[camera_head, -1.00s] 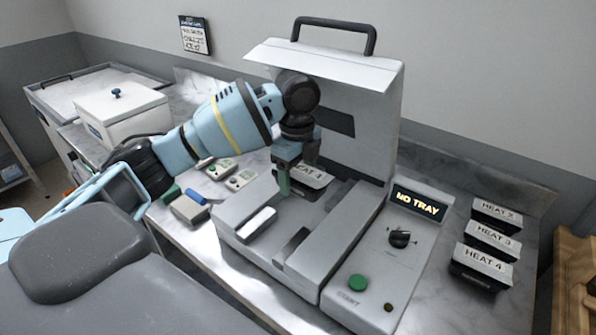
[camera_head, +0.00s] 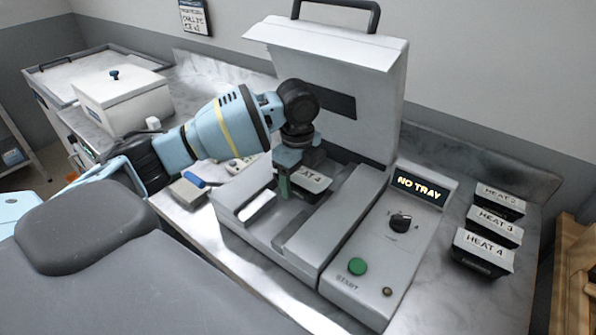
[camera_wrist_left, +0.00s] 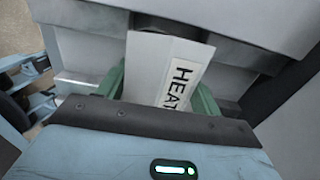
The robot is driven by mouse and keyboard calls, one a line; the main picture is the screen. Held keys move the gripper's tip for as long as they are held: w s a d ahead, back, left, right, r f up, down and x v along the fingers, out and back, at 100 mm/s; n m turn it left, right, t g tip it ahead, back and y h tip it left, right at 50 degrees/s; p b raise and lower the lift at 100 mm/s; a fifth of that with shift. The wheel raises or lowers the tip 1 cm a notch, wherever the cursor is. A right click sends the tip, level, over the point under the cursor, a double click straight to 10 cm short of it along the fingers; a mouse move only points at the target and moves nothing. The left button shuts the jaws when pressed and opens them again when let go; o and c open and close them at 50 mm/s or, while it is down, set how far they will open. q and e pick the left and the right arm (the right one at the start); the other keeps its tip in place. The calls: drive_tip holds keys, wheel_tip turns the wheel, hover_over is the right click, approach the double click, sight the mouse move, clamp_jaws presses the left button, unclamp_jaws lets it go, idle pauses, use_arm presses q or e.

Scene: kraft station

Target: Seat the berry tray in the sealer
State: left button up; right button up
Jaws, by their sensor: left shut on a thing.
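My left gripper (camera_head: 289,184) is shut on a small dark tray with a pale lid (camera_head: 313,181) labelled HEAT; the rest of its label is partly covered. The gripper and tray are over the bed of the grey sealer (camera_head: 345,225), near its raised lid (camera_head: 375,95). In the left wrist view the tray's white lid (camera_wrist_left: 150,70) shows between the green fingers (camera_wrist_left: 160,95). I cannot tell whether the tray touches the bed or sits in its slot. The sealer's display (camera_head: 419,185) reads NO TRAY. My right gripper is not in view.
Several trays, among them HEAT 4 (camera_head: 484,247), stand in a row right of the sealer. A green button (camera_head: 357,266) and a black knob (camera_head: 400,222) are on its panel. A white lidded box (camera_head: 120,100) stands at the back left.

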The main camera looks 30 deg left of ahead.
use_arm(q)
drive_tip(key=shift+f, duration=1.05)
drive_tip(key=o, duration=1.3)
drive_tip(key=shift+o, duration=0.2)
drive_tip(key=shift+r, duration=4.5)
